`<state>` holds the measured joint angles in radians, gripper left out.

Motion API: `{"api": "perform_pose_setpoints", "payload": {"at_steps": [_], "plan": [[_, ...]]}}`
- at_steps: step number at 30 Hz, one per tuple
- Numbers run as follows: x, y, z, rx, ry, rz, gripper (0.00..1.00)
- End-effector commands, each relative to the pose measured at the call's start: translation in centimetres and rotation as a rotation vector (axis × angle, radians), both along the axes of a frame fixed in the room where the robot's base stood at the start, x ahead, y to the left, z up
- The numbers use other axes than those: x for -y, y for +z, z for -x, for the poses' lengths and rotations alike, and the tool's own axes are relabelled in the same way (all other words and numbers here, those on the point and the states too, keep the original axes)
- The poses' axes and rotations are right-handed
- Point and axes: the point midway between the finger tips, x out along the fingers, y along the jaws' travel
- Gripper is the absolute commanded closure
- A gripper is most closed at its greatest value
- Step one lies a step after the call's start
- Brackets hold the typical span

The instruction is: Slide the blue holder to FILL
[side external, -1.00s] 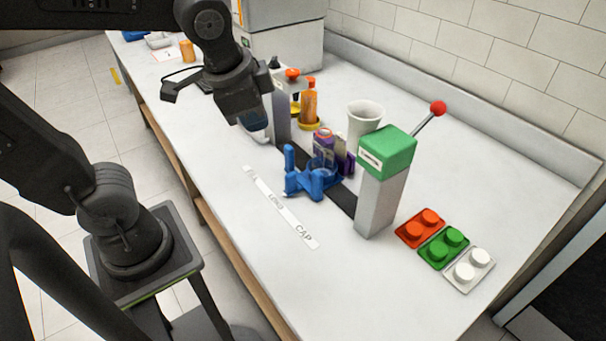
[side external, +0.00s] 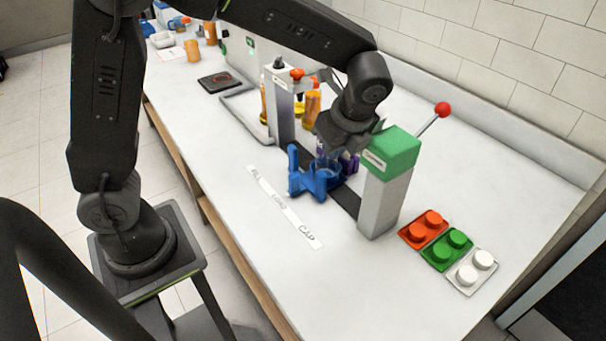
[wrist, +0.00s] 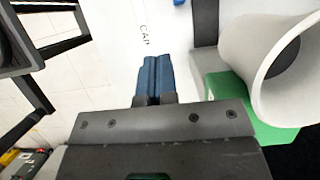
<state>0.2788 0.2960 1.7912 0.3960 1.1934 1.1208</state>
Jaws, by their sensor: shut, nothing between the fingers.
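The blue holder (side external: 312,183) sits on the dark track, roughly level with LOAD on the label strip (side external: 280,205). FILL is at the strip's far end and CAP at its near end. The holder's upright handle (side external: 293,160) stands at its left. My gripper (side external: 328,152) is over the holder's right side, so it partly hides the holder and the purple item by it. Whether it touches is unclear. In the wrist view my blue fingers (wrist: 154,78) are together and empty, and a small piece of the holder (wrist: 178,3) shows at the top edge.
The green-topped press (side external: 388,160) with a red-knobbed lever stands close at the right. A grey dispenser column (side external: 281,105) stands behind. A white cup (wrist: 270,75) is right of my fingers in the wrist view. Red, green and white trays (side external: 447,248) lie at the right.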

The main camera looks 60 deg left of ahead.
Motion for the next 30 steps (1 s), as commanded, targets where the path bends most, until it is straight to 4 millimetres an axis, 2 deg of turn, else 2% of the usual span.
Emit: {"api": "perform_pose_setpoints", "payload": {"at_steps": [3, 22, 23, 30], "plan": [[-1.0, -2.5, 0.1, -0.005, 0.003, 0.0, 1.0], [-5.9, -14.7, 0.1, -0.004, 0.004, 0.001, 1.0], [-6.1, -15.2, 0.1, -0.004, 0.004, 0.001, 1.0], [-9.3, -14.9, 0.0, 0.001, 0.005, 0.002, 1.0]]}}
